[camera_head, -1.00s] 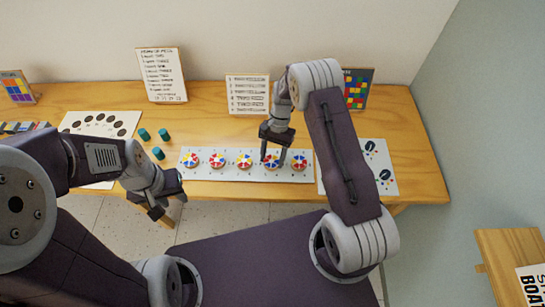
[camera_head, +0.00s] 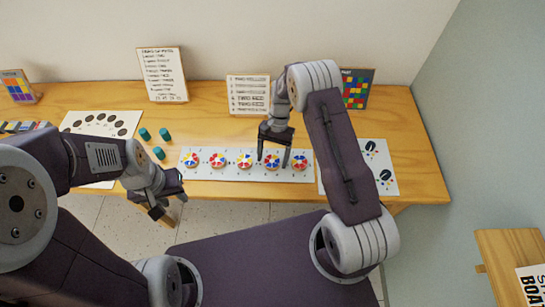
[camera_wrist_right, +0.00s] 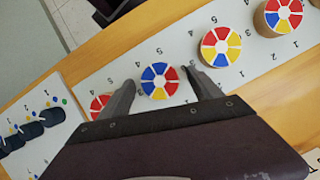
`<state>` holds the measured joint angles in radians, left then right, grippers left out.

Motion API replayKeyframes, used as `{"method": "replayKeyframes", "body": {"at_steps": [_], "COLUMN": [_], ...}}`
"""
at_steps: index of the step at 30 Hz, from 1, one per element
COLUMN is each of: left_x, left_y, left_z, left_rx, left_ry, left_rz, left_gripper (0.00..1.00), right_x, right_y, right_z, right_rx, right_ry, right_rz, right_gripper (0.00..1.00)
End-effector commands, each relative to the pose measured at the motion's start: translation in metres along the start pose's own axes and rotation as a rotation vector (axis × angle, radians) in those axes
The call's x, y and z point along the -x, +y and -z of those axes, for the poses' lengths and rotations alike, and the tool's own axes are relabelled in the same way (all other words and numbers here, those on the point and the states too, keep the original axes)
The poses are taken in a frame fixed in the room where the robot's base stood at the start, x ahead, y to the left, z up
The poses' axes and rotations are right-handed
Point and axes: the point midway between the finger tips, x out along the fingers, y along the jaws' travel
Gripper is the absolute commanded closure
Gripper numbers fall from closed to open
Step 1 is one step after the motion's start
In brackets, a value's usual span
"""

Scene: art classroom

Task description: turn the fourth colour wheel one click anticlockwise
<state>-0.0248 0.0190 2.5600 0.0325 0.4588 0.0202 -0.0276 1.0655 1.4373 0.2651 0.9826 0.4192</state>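A white board (camera_head: 218,176) on the table holds a row of round colour wheels with red, yellow, blue and white wedges. The fourth wheel from the left (camera_head: 272,161) lies under my right gripper (camera_head: 273,163). In the right wrist view, this blue, red, yellow and white wheel (camera_wrist_right: 159,82) sits between the two spread fingertips of my right gripper (camera_wrist_right: 160,78). The fingers are on either side of it with gaps; I cannot tell how high they are. My left gripper (camera_head: 169,205) is open and empty in front of the table's front edge.
Neighbouring wheels stand close: the third (camera_head: 244,161) and the fifth (camera_head: 299,162). Several green cylinders (camera_head: 158,153) stand left of the board. A sheet with dark ovals (camera_head: 385,182) lies to its right. Cards stand along the wall.

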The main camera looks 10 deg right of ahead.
Motion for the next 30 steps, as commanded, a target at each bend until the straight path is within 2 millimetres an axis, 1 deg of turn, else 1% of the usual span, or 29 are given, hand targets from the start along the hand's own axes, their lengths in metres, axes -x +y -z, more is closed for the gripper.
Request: {"method": "replayKeyframes", "body": {"at_steps": [3,5,8,12,15,18,22,30], "left_x": [0.000,-0.001,-0.003,-0.006,-0.007,-0.007,-0.007,-0.007], "left_y": [0.000,0.000,0.000,0.000,0.000,0.000,0.000,0.000], "left_z": [0.000,0.000,0.000,-0.001,-0.001,-0.001,-0.001,-0.001], "left_rx": [0.000,0.000,0.000,0.000,0.000,0.000,0.000,0.000], "left_ry": [0.000,0.000,0.000,0.000,0.000,0.000,0.000,0.000], "left_rz": [0.000,0.000,0.000,0.000,0.000,0.000,0.000,0.000], "left_gripper": [0.64,0.64,0.64,0.64,0.64,0.64,0.64,0.64], "right_x": [0.000,0.005,0.022,0.055,0.074,0.086,0.091,0.091], "right_y": [0.000,0.000,-0.001,-0.001,0.000,0.000,0.000,0.000], "right_z": [0.000,0.001,0.002,0.001,0.001,0.001,0.000,0.000], "right_rx": [0.000,0.000,0.002,0.000,0.000,0.001,0.000,0.000], "right_ry": [0.000,0.002,0.005,0.005,0.004,0.003,0.000,0.000], "right_rz": [0.000,0.001,0.003,0.003,0.002,0.001,-0.001,0.000], "right_gripper": [0.26,0.26,0.26,0.26,0.26,0.26,0.26,0.26]}}
